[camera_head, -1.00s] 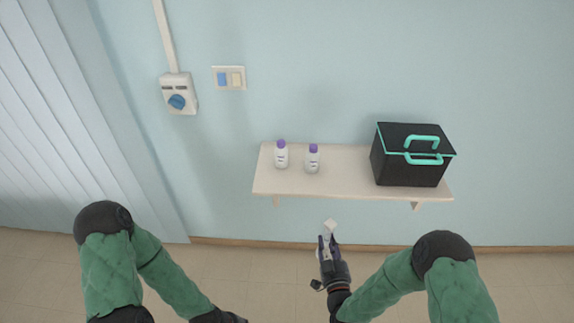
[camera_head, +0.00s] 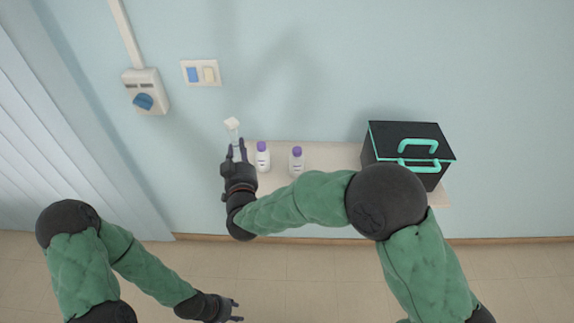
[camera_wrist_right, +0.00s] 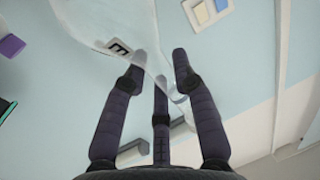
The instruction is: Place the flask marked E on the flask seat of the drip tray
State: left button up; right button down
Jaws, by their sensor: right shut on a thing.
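My right gripper (camera_head: 238,152) is shut on the flask marked E (camera_head: 233,126). It holds the flask up in front of the left end of the wall shelf. In the right wrist view the clear flask (camera_wrist_right: 88,22) with its "E" label sits at the fingertips (camera_wrist_right: 160,62). My left gripper (camera_head: 236,311) is empty and its fingers are apart, low at the bottom of the head view, away from the shelf. No drip tray or flask seat shows in these views.
The wall shelf (camera_head: 330,155) bears two white bottles with purple caps (camera_head: 263,160) (camera_head: 297,163) and a black box with a teal handle (camera_head: 404,157). My right arm hides part of the shelf. A wall switch (camera_head: 201,73) and a blue-knobbed socket (camera_head: 146,92) are at upper left.

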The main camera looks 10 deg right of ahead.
jog(key=w+d+f+b, duration=0.1)
jog(key=d+f, duration=0.3)
jog(key=w+d+f+b, duration=0.1)
jog(key=d+f+b, duration=0.1)
jog(key=d+f, duration=0.2)
jog(key=w+d+f+b, duration=0.1)
jog(key=d+f, duration=0.4)
jog(key=shift+s+r, duration=0.1)
jog(key=shift+r, duration=0.05)
jog(key=c, duration=1)
grip_release()
